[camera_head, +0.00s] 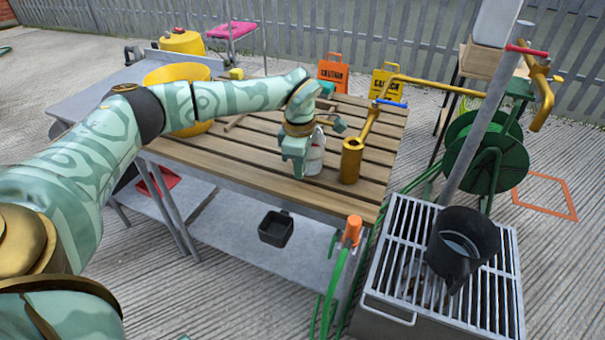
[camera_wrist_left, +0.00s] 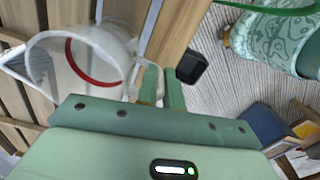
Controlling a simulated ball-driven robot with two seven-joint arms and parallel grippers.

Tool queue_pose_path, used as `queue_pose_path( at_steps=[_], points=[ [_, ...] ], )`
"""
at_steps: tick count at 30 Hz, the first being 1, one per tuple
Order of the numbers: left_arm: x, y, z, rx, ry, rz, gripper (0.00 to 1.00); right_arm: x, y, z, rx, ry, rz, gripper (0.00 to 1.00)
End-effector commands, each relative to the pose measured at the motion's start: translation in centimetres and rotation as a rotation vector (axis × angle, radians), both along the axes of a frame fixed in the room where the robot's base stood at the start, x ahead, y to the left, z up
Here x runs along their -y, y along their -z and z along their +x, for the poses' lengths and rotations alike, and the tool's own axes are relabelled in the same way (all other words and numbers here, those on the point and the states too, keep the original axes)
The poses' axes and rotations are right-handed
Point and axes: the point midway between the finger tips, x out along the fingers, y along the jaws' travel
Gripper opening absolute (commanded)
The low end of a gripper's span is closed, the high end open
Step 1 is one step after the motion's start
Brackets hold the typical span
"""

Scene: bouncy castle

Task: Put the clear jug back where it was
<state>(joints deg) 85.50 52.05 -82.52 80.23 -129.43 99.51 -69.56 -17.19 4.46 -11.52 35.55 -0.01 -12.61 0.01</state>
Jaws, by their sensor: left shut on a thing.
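The clear jug (camera_head: 316,154) is at the front part of the slatted wooden table, left of a brass cylinder, and is partly hidden behind my left gripper (camera_head: 295,165). In the left wrist view the jug (camera_wrist_left: 88,58) shows its open mouth and a red ring. My left gripper (camera_wrist_left: 160,88) is shut on the jug's handle side. The jug looks roughly upright; I cannot tell whether its base touches the slats. My right gripper is not in view.
The brass cylinder (camera_head: 351,161) stands close right of the jug. A yellow tub (camera_head: 176,76) is at the table's left end. Caution signs (camera_head: 333,70) stand behind. A black bucket (camera_head: 463,243) sits on a metal grate (camera_head: 398,262) at right. A brass tap pipe (camera_head: 430,87) reaches over the table.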

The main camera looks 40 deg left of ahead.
Motion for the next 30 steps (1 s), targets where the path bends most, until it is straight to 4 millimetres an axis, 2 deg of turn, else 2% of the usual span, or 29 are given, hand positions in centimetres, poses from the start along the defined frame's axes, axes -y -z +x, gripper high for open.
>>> queue_pose_path(
  at_steps=[1, 2, 12, 15, 23, 26, 30],
  points=[
    [0.0, 1.6, 0.0, -0.005, 0.001, 0.000, 0.00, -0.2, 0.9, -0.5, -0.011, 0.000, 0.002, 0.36],
    [0.0, 1.7, 0.0, -0.004, 0.001, 0.000, 0.00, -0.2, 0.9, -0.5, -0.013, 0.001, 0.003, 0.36],
    [0.0, 1.5, 0.0, 0.000, 0.001, 0.000, 0.00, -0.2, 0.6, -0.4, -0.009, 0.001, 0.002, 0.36],
    [0.1, 1.5, 0.0, 0.000, 0.001, 0.000, 0.30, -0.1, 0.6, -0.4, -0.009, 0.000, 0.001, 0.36],
    [0.1, 1.5, 0.0, 0.001, 0.000, 0.000, 0.30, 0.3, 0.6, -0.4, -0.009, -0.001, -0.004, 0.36],
    [0.0, 0.8, 0.0, 0.002, 0.000, 0.000, 0.30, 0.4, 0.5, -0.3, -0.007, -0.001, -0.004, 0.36],
    [0.0, -2.0, 0.0, 0.008, -0.001, 0.000, 0.30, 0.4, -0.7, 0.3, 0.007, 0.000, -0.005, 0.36]
  ],
)
